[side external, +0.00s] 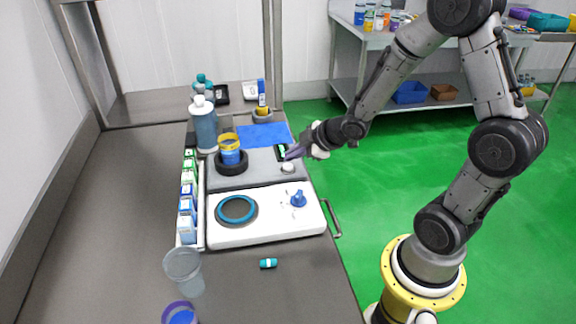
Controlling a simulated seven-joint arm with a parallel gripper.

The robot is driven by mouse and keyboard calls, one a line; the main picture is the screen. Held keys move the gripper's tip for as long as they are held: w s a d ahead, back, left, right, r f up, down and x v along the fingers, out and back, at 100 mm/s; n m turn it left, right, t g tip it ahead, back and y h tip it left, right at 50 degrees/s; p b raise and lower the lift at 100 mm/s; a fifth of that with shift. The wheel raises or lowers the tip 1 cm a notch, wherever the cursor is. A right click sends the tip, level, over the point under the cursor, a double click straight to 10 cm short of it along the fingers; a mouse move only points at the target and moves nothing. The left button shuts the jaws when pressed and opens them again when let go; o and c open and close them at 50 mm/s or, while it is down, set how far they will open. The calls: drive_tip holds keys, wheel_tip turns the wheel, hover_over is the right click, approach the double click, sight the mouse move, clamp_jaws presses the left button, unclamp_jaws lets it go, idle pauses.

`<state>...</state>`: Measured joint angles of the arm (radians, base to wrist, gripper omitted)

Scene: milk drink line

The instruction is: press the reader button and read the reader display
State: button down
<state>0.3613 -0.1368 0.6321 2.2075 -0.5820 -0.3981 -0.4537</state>
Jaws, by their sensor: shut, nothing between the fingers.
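The reader appears to be the grey flat unit (255,178) in the middle of the bench.
In front is a white unit (275,229) with a blue ring and blue knob. Cartons (187,206) stand in a left tray. A bottle (204,130) and blue mat (264,135) are behind. A clear cup (184,270) and teal piece (268,263) are in front. The left bench is clear.

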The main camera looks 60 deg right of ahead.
sight(292, 167)
drive_tip(key=shift+f, duration=0.1)
idle(0.7)
drive_tip(key=shift+f, duration=0.3)
drive_tip(key=shift+f, duration=0.45)
idle(0.7)
drive_tip(key=shift+r, duration=0.85)
drive_tip(key=shift+r, duration=0.1)
drive_tip(key=shift+r, duration=2.4)
